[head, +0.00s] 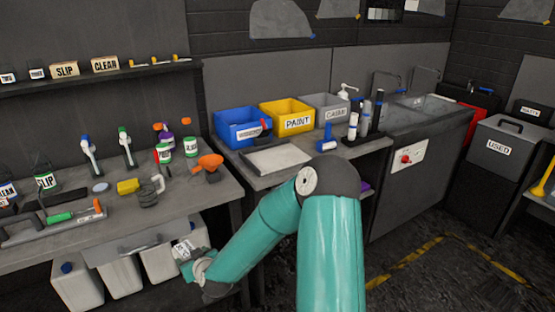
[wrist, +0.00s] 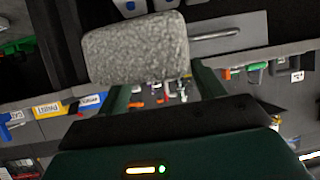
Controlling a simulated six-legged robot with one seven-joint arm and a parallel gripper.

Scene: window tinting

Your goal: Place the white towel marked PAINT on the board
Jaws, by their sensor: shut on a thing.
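My gripper (head: 194,268) is low at the front edge of the left bench in the head view. It is shut on a pale towel (head: 184,248) with a dark printed label, too small to read. In the wrist view the towel (wrist: 137,48) shows as a grey-white, speckled, rounded block ahead of the fingers (wrist: 168,84). A pale flat board (head: 278,160) lies on the right counter, in front of the bins, well away from my gripper.
Blue (head: 243,127), yellow PAINT (head: 287,117) and grey (head: 325,107) bins stand behind the board. A bottle rack (head: 362,134) stands right of the board.

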